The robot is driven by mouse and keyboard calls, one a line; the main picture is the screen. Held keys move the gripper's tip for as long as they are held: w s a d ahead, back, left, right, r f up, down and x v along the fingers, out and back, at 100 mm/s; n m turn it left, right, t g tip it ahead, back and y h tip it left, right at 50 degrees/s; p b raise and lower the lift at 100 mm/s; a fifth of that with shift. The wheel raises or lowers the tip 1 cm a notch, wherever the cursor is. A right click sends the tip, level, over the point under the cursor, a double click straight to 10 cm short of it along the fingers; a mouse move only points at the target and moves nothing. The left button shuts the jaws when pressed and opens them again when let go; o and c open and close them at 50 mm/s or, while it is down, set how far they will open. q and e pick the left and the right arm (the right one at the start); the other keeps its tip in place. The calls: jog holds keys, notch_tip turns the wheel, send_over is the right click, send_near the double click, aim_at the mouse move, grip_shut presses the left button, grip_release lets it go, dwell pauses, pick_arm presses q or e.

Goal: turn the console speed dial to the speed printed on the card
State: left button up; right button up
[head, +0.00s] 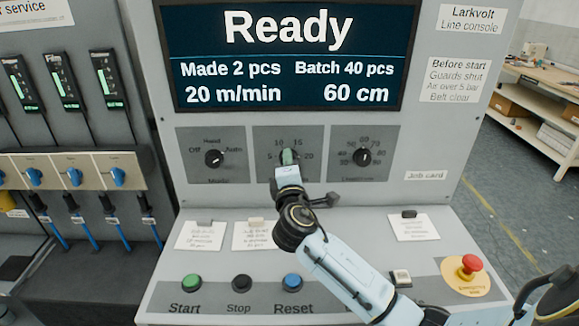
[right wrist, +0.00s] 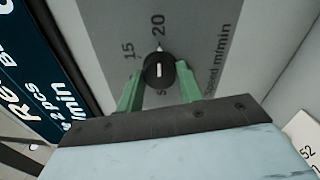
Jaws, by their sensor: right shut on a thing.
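The speed dial (right wrist: 159,71) is a round black knob with a white pointer line, on a grey panel marked m/min in the right wrist view. My right gripper (head: 289,157) is at the middle dial panel (head: 315,140) in the head view and covers most of that dial. In the right wrist view its green fingers (right wrist: 160,88) are shut on the dial, one on each side. The pointer line is toward the printed 20 (right wrist: 158,25). Small cards (head: 200,236) lie on the console's sloped desk; their print is too small to read. My left gripper is not in view.
The screen (head: 290,55) reads Ready, 20 m/min, 60 cm, Batch 40 pcs. Other dials (head: 213,158) (head: 362,157) flank the middle one. Below are the Start (head: 191,284), Stop and Reset buttons, and a red emergency button (head: 471,264) at right.

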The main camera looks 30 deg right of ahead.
jog(key=o, duration=1)
jog(key=v, duration=1.3)
jog(key=shift+s+a+b, duration=0.1)
jog(key=shift+s+b, duration=0.1)
jog(key=shift+b, duration=0.1)
